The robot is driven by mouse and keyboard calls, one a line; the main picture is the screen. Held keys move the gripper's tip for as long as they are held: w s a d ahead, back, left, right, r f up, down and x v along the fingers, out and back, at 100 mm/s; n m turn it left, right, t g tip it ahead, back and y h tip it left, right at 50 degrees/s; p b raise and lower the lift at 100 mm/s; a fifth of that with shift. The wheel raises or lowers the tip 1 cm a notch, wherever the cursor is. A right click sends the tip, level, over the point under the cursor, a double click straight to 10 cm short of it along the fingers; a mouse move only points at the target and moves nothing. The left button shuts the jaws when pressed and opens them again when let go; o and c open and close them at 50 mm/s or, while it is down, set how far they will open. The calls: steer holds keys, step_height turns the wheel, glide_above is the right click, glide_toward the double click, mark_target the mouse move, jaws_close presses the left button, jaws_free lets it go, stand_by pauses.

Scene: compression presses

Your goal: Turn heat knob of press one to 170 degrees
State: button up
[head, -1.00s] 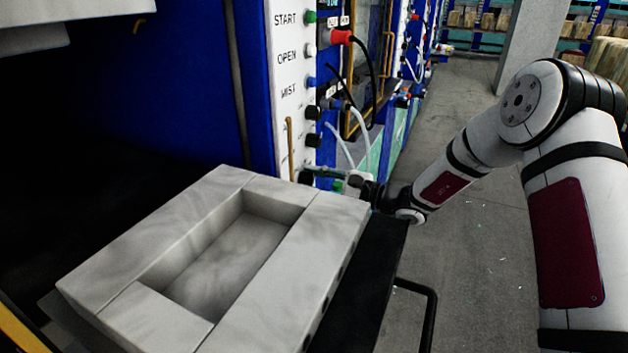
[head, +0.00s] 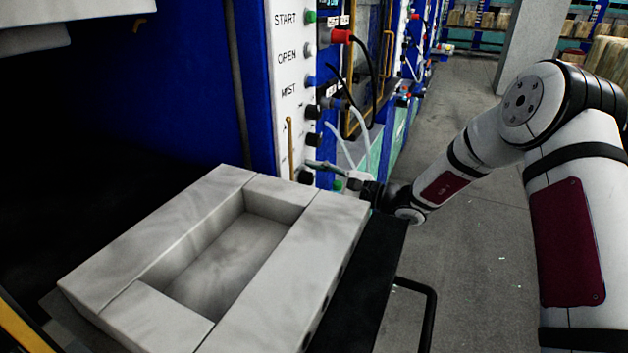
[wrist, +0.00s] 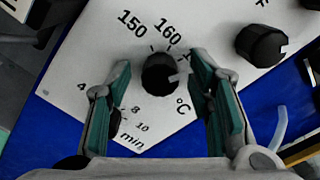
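The heat knob (wrist: 158,76) is black and round, on a white panel (wrist: 80,60) marked 150, 160 and °C in the wrist view. Its pale pointer mark faces right, below the 160 side of the scale; the marking beyond 160 is mostly hidden by my right finger. My gripper (wrist: 160,68) is open, with one finger on each side of the knob and a visible gap on both sides. In the head view my gripper (head: 350,184) is small and dark at the panel's lower end, where I cannot make out its fingers.
Another black knob (wrist: 262,45) sits to the right on the panel. A min knob (wrist: 117,122) is partly hidden behind the left finger. In the head view a pale block mould (head: 330,235) stands close to my forearm, and the floor (head: 460,270) at right is clear.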

steer(key=v, duration=1.2)
